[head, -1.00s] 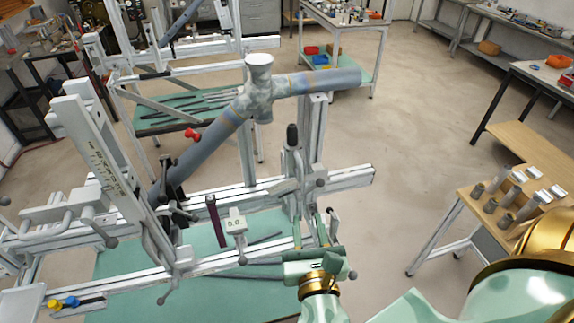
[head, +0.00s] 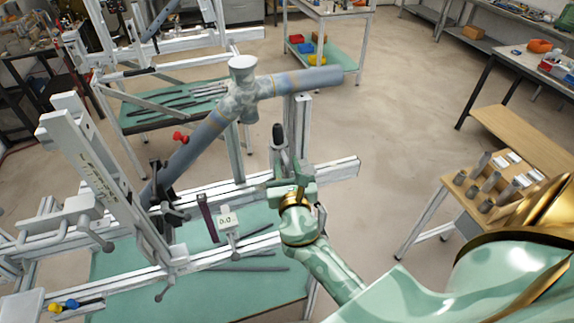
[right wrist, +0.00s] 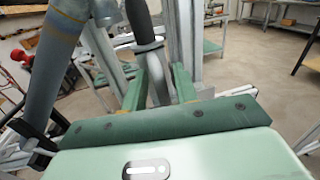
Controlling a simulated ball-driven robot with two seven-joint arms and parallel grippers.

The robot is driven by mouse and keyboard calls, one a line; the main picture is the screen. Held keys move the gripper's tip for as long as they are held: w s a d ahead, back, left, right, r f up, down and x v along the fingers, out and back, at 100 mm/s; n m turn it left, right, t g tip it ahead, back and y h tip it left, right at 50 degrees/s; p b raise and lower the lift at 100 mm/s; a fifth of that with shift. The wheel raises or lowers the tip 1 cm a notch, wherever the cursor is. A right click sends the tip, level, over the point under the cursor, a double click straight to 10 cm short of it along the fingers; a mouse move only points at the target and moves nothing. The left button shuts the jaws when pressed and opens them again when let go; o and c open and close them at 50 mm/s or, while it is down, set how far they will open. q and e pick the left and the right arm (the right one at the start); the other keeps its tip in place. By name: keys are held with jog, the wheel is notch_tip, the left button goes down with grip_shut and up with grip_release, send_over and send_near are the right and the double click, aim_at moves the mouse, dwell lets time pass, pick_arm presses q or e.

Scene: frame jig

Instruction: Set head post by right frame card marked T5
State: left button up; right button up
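The head post (head: 280,158), an upright with a black rounded top, stands at the right part of the frame jig (head: 335,172). My right gripper (head: 291,187) is at its lower part in the head view. The bicycle-like tube frame (head: 240,98) is held on the jig above and to the left. I cannot read a card marked T5. My left gripper is not in view.
A small white gauge (head: 228,219) hangs on the jig left of my gripper. A wooden side table (head: 452,203) with several metal tubes and white cards (head: 507,157) stands at right. Bare floor (head: 390,110) lies between them.

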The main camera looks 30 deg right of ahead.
grip_shut()
jog(key=w+a+n+b, duration=0.1)
jog(key=a+n, duration=0.1)
jog(key=a, duration=0.3)
jog(key=shift+w+a+f+n+t, duration=0.2)
jog(key=shift+a+f+n+t, duration=0.1)
jog(key=shift+a+f+n, duration=0.1)
grip_release()
